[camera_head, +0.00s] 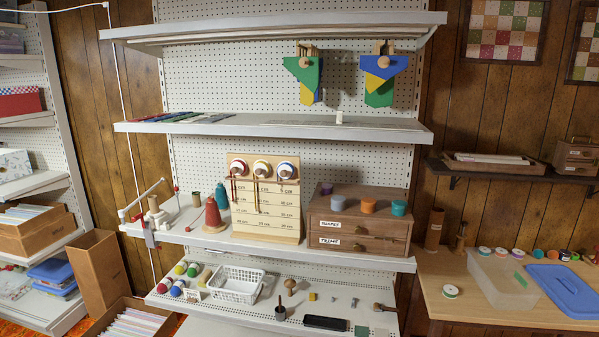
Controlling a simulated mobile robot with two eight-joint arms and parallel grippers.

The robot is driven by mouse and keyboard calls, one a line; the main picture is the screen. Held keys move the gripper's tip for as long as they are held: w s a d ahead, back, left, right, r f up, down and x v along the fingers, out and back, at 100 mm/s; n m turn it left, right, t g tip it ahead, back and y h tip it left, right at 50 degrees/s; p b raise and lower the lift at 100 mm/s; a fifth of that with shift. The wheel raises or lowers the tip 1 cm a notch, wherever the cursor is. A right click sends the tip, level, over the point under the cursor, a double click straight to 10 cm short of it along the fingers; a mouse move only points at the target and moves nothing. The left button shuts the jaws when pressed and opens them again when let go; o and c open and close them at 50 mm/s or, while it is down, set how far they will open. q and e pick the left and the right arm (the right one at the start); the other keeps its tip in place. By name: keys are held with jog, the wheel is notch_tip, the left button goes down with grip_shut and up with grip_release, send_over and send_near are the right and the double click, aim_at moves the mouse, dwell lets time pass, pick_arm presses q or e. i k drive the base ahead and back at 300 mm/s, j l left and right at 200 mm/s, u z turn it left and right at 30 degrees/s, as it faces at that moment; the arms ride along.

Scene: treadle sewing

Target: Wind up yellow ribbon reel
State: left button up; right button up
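A wooden ribbon stand (265,218) with a scale marked in cm stands on the middle shelf. Three reels with white faces sit in a row along its top. The middle one has a yellow rim and is the yellow ribbon reel (261,168). The red-rimmed reel (238,167) is to its left and the blue-rimmed reel (286,170) to its right. A thin strip hangs below the middle reel over the scale; its exact length is too small to tell. Neither of my grippers is in view.
A wooden drawer box (360,224) stands close to the stand's right. Red (213,215) and teal (222,195) thread cones stand to its left, past them a white winder-like device (153,206). A shelf (275,128) overhangs above. A white basket (237,284) sits below.

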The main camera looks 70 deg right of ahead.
aim_at(261, 167)
jog(key=z, duration=2)
